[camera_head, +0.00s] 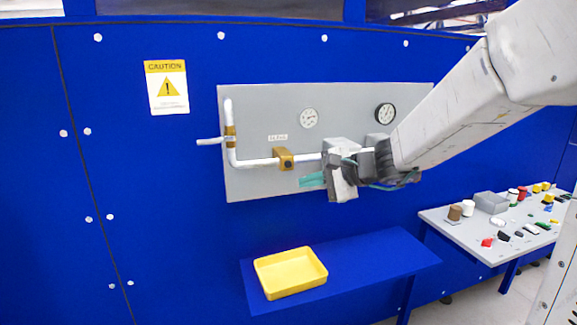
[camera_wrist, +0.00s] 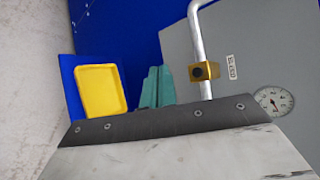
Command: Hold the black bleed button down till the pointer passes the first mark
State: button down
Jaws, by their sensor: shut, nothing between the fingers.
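The black bleed button (camera_wrist: 197,72) shows as a dark round spot on the brass block (camera_wrist: 202,71) in the wrist view. The block (camera_head: 284,158) sits on the white pipe in the head view, below a small label (camera_head: 277,138). My gripper (camera_head: 312,180) has teal fingers, shut and empty, to the lower right of the block. In the wrist view the fingers (camera_wrist: 157,87) appear left of the block, with a gap between. A dial gauge (camera_wrist: 274,101) shows at the right edge of the wrist view; its dark pointer is too small to read against any mark.
The grey panel (camera_head: 250,110) carries a left gauge (camera_head: 309,118) and a right gauge (camera_head: 385,113). Pipe runs along it, partly hidden by my arm. Below, a yellow tray (camera_head: 290,272) rests on a blue shelf (camera_head: 385,252). A cluttered grey table (camera_head: 470,240) stands right.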

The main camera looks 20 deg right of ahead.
aim_at(288, 164)
dwell(0.3)
jog(key=w, duration=0.8)
jog(key=shift+w, duration=0.4)
dwell(1.8)
jog(key=shift+w, duration=0.4)
jog(key=shift+w+r, duration=0.1)
jog(key=shift+w, duration=0.3)
dwell(2.6)
jog(key=shift+s, duration=0.1)
dwell(0.4)
jog(key=shift+s, duration=0.7)
